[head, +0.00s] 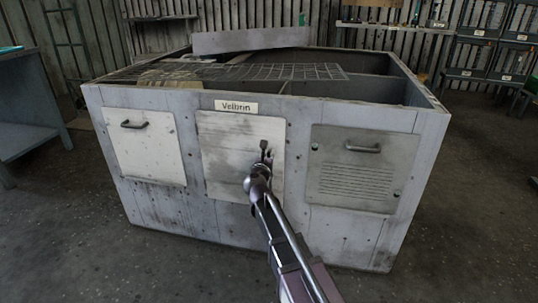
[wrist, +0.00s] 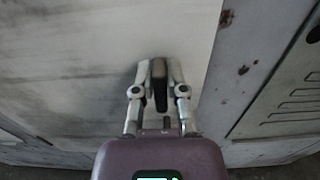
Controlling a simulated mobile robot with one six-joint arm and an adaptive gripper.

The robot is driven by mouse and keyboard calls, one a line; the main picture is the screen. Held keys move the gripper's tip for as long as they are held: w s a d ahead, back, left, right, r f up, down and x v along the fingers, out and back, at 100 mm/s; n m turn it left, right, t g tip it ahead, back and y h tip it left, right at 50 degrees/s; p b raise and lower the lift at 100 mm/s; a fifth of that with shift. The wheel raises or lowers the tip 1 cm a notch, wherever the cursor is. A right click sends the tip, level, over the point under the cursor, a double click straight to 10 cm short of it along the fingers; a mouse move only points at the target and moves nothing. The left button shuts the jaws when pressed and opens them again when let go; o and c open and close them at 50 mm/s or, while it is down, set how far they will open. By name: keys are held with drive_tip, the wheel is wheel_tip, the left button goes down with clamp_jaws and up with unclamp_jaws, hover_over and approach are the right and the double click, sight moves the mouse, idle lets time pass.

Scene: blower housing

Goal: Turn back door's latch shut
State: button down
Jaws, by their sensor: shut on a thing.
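The middle door (head: 225,135) is a pale, smudged panel on the front of the grey housing, flush with it as far as I can see. Its latch (head: 264,144) is a small dark handle near the door's right side, and it appears upright. In the wrist view the latch (wrist: 160,86) stands between the two fingers. My gripper (head: 265,158) reaches up to it from below and is shut on it; the gripper also shows in the wrist view (wrist: 160,78). The fingers and arm hide the latch's base and part of the door.
A white panel (head: 144,146) with a handle is on the left of the housing, and a grey louvred panel (head: 352,168) is on the right. A wire grid (head: 290,71) lies on the open top. A blue-grey bench (head: 30,110) stands at the left. The front floor is clear.

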drive_tip(key=shift+m, duration=0.4)
drive_tip(key=m, duration=0.3)
drive_tip(key=shift+d, duration=0.25)
drive_tip(key=m, duration=0.4)
drive_tip(key=f+m+b, duration=0.1)
drive_tip(key=m, duration=0.9)
drive_tip(key=shift+s+d+f, duration=0.1)
drive_tip(key=shift+d+f, duration=0.05)
drive_tip(key=shift+d, duration=0.2)
drive_tip(key=c, duration=0.7)
unclamp_jaws()
